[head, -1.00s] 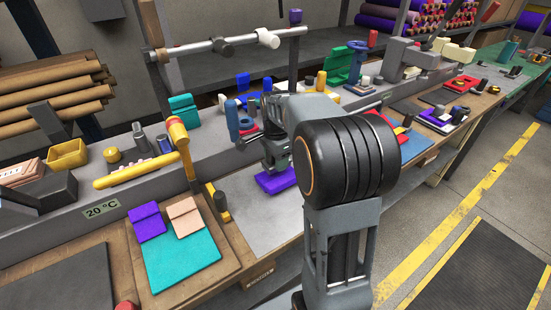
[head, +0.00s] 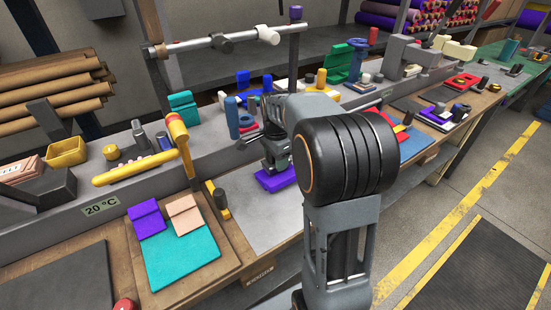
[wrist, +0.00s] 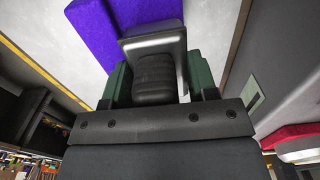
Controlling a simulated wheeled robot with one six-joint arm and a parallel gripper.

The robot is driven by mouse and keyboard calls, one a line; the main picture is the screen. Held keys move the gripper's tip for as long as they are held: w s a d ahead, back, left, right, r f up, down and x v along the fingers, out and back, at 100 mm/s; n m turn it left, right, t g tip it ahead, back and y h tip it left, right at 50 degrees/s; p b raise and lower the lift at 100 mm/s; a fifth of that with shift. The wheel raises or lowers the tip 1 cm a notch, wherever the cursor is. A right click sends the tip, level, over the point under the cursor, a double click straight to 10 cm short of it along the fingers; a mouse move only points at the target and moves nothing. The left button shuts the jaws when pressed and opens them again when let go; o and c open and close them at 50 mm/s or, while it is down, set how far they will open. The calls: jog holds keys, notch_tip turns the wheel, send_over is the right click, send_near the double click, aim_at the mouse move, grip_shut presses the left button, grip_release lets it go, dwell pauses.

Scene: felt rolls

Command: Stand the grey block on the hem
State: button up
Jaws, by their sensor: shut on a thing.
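A purple felt piece (head: 279,181) lies on the pale grey mat on the bench, below my gripper (head: 276,158). In the wrist view the purple felt (wrist: 92,32) shows at the top, with a line where one layer meets another, likely the hem (wrist: 148,12). My gripper (wrist: 160,84) has dark green fingers shut on the grey block (wrist: 153,44). The block overlaps the purple felt in the wrist view. I cannot tell whether it touches it. In the head view my own arm hides the block.
To the left lies a teal felt sheet (head: 182,260) with purple and peach pieces on it. A blue bottle (head: 232,118) and other items stand on the ledge behind. The pale mat (head: 248,218) is clear in front.

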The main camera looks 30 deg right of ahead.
jog(key=o, duration=1.2)
notch_tip(320, 180, up, 14)
jog(key=shift+f+p, duration=0.1)
jog(key=shift+p, duration=0.9)
